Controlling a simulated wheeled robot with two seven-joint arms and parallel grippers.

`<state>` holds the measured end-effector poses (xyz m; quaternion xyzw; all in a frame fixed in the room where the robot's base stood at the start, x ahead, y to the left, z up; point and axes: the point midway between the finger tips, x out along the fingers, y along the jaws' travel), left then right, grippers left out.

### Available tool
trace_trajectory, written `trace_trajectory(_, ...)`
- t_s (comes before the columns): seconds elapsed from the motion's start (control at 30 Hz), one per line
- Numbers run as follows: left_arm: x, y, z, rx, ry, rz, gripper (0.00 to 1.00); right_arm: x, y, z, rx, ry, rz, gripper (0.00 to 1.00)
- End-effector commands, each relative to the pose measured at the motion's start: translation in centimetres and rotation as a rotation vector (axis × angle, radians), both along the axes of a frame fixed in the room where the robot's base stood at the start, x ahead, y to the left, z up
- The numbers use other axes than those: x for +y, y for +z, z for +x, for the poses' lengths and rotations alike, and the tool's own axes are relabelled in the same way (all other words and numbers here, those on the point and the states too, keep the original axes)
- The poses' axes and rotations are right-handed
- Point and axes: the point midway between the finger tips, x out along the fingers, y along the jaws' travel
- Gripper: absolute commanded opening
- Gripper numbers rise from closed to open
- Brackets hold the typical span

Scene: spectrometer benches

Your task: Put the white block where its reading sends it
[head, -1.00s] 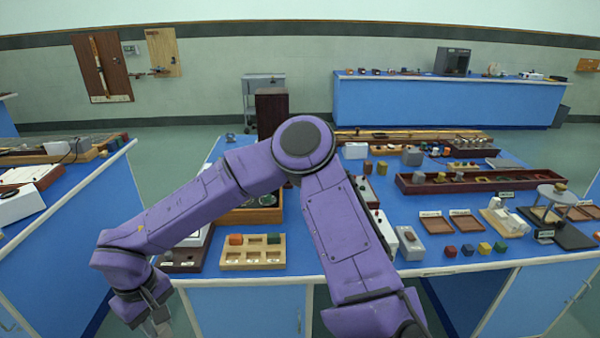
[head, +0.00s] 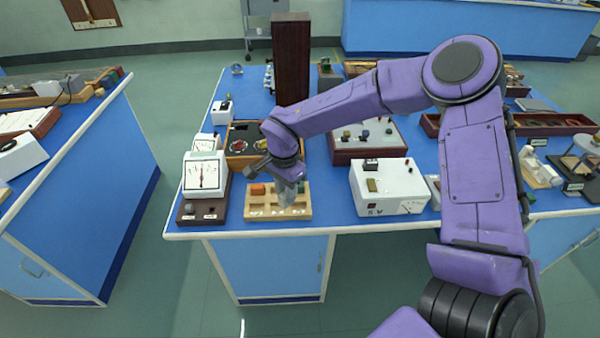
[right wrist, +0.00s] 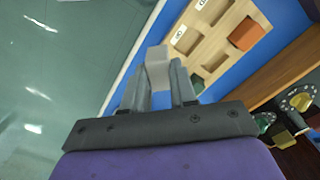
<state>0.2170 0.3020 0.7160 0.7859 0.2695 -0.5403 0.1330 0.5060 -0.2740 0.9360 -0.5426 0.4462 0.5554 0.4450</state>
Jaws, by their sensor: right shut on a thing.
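My right gripper (head: 287,196) is shut on the white block (right wrist: 157,66), which looks pale grey between its fingers in the right wrist view. In the head view the gripper points down and overlaps a pale wooden tray (head: 262,214) with several compartments. The tray also shows in the right wrist view (right wrist: 212,54), beyond the block; I cannot tell the block's exact height above it. A red-orange block (head: 257,189) sits in a back-left compartment, and a green block shows at the back right, partly hidden by the gripper. My left gripper is out of view.
A white dial meter (head: 204,177) stands just left of the tray. A tall dark red-brown box (head: 291,60) rises behind. The table's front edge runs just before the tray.

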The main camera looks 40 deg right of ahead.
Motion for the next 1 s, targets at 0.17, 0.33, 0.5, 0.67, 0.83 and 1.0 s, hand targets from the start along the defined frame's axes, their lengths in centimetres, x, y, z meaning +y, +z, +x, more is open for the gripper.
trace_trajectory(0.17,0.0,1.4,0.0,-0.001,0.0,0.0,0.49,-3.4,0.4,0.9,-0.009,-0.521,-0.012,0.0)
trace_trajectory(0.33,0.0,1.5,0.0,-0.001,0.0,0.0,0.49,-4.7,0.2,1.3,-0.016,-0.745,-0.015,0.0)
trace_trajectory(0.5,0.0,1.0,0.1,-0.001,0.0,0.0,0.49,-4.8,-0.4,1.3,-0.015,-0.762,-0.015,0.0)
trace_trajectory(0.67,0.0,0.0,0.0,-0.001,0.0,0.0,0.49,-4.7,-1.4,1.3,-0.014,-0.761,-0.015,0.0)
trace_trajectory(0.83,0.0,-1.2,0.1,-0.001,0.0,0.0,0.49,-4.7,-2.6,1.3,-0.015,-0.759,-0.015,0.0)
trace_trajectory(1.0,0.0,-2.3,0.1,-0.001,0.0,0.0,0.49,-4.7,-3.9,1.3,-0.015,-0.758,-0.015,0.0)
